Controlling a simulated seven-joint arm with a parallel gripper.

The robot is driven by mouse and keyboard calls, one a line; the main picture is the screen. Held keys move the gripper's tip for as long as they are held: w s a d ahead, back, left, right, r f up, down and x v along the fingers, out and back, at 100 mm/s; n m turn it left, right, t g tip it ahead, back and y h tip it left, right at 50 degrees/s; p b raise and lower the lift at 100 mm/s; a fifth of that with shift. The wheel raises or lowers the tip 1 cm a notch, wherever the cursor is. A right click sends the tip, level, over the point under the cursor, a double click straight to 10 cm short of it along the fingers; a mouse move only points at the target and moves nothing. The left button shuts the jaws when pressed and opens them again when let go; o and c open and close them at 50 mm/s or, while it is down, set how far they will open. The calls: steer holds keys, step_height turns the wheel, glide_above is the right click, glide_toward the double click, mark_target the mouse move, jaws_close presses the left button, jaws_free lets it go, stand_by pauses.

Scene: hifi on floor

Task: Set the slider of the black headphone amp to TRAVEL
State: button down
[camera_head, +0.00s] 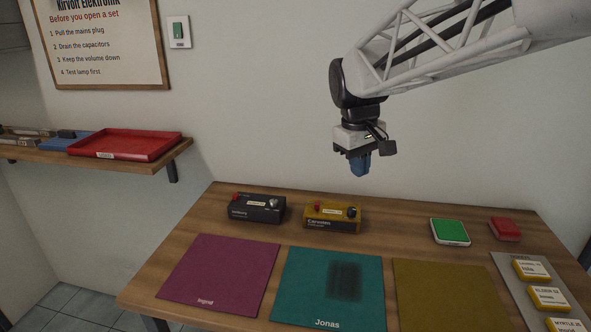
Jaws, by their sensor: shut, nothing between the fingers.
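The black headphone amp (257,208) stands at the back left of the wooden table. It has a red part on its top left, a pale label and a dark knob at the right. Its slider and the slider's setting are too small to read. My gripper (360,168) is shut and empty. It hangs in the air above the back of the table, to the right of the black amp and well above it, touching nothing.
A yellow amp (332,217) stands just right of the black one. Magenta (218,276), teal (288,283) and olive (448,295) mats lie in front. A green-topped block (450,232), a red block (505,229) and a grey board (513,273) with yellow labelled pieces are at the right.

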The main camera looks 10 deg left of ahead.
steer(key=w+a+n, duration=0.3)
steer(key=w+a, duration=0.5)
steer(key=a, duration=0.2)
steer(key=n+h, duration=0.2)
steer(key=n, duration=0.3)
glide_above(236, 197)
steer(key=d, duration=0.3)
step_height(236, 197, down, 6)
steer(key=a+f+n, duration=0.1)
steer(key=a+f, duration=0.2)
steer(key=a, duration=0.4)
steer(key=a+f+n+h, duration=0.1)
steer(key=a+f, duration=0.2)
steer(key=a, duration=0.4)
steer(key=shift+w+a+g, duration=0.15)
steer(key=shift+w+g, duration=0.15)
steer(key=shift+w, duration=0.15)
steer(key=shift+f, duration=0.2)
steer(key=x, duration=0.9)
steer(key=shift+d+f, duration=0.15)
steer(key=shift+d, duration=0.4)
steer(key=shift+d+f, duration=0.15)
steer(key=shift+d, duration=1.6)
